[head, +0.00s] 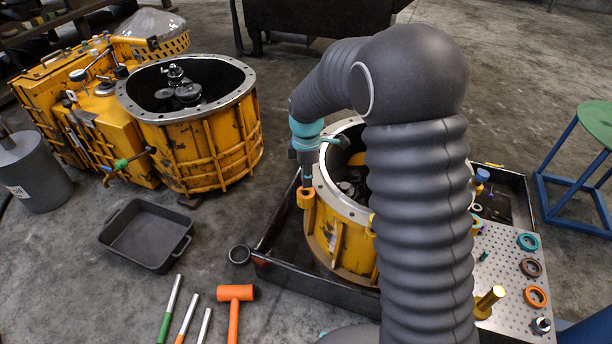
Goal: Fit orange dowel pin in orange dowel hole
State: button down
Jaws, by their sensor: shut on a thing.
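My gripper (307,176) points down at the left rim of the nearer yellow housing (345,240), below a teal band on my wrist. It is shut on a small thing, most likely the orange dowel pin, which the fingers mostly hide. Directly below the fingertips is an orange-yellow lug (308,203) on the left side of the housing's flange. The fingertips look to be at or just above this lug; I cannot tell whether the pin touches it or is inside a hole. The orange dowel hole itself cannot be made out. My arm hides the housing's right side.
The housing stands in a dark tray (285,272). At right, a perforated plate (500,262) holds coloured rings and a yellow pin (490,298).

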jog(key=shift+f, duration=0.15)
jog(key=shift+f+b, duration=1)
jog(key=shift+f, duration=0.5)
jog(key=shift+f, duration=0.15)
dwell(0.4)
jog(key=c, duration=1)
grip_release()
notch_tip(320, 180, up, 12)
